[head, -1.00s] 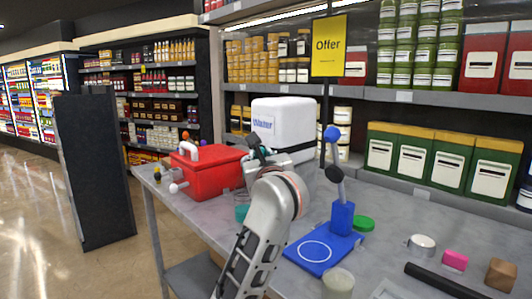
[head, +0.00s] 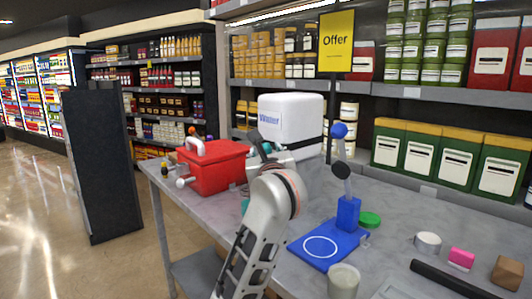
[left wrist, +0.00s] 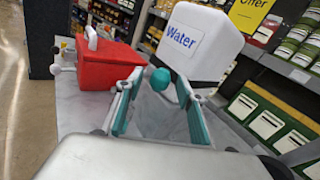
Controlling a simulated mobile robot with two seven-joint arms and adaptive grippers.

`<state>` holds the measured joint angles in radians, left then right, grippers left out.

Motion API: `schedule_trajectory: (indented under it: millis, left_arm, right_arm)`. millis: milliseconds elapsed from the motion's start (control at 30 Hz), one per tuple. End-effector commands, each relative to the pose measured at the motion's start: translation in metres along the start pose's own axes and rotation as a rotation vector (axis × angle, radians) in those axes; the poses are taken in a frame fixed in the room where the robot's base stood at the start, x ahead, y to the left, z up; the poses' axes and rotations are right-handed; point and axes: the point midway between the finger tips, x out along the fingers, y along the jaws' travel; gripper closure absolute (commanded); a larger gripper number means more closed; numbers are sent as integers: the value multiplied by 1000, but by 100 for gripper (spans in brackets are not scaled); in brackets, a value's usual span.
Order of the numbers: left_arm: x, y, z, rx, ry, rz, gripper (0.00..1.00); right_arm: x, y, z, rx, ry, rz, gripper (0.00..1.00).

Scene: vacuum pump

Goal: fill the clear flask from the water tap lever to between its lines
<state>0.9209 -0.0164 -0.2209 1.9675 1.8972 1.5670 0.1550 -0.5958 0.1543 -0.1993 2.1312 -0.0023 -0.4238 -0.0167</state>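The white water tank (head: 290,118) with its "Water" label stands at the back of the table. It also shows in the left wrist view (left wrist: 203,45). A teal round knob (left wrist: 160,78), which looks like the tap lever, is below the tank. My left gripper (left wrist: 160,84) is open, its teal-lined fingers on either side of the knob; I cannot tell whether they touch it. In the head view the left gripper (head: 267,158) is partly hidden by its own wrist. A pale translucent vessel (head: 343,281), possibly the flask, stands at the front. My right gripper is not in view.
A red cooler box (head: 212,167) stands left of the tank. A blue stand (head: 322,247) with a ball-topped lever, a green lid (head: 369,220), a metal tin (head: 428,242), a pink block (head: 461,258), a brown block (head: 507,272) and a dark bar (head: 450,280) occupy the right side.

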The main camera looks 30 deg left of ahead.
Motion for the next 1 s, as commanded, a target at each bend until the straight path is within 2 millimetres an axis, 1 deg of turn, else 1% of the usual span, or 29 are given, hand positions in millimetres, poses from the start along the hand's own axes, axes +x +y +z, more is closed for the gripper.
schedule_trajectory:
  millis: [167,400,533,700,1000]
  left_arm:
    - [-28,-1,-1,-5,2,-4,62]
    - [-77,-1,-1,-3,3,-3,62]
    - [-97,0,-2,-3,4,-2,62]
    - [-112,0,-1,-1,3,0,62]
    - [-115,1,-1,0,2,0,62]
  right_arm:
    - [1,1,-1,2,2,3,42]
    - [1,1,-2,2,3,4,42]
    - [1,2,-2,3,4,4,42]
    - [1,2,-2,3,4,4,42]
    - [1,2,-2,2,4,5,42]
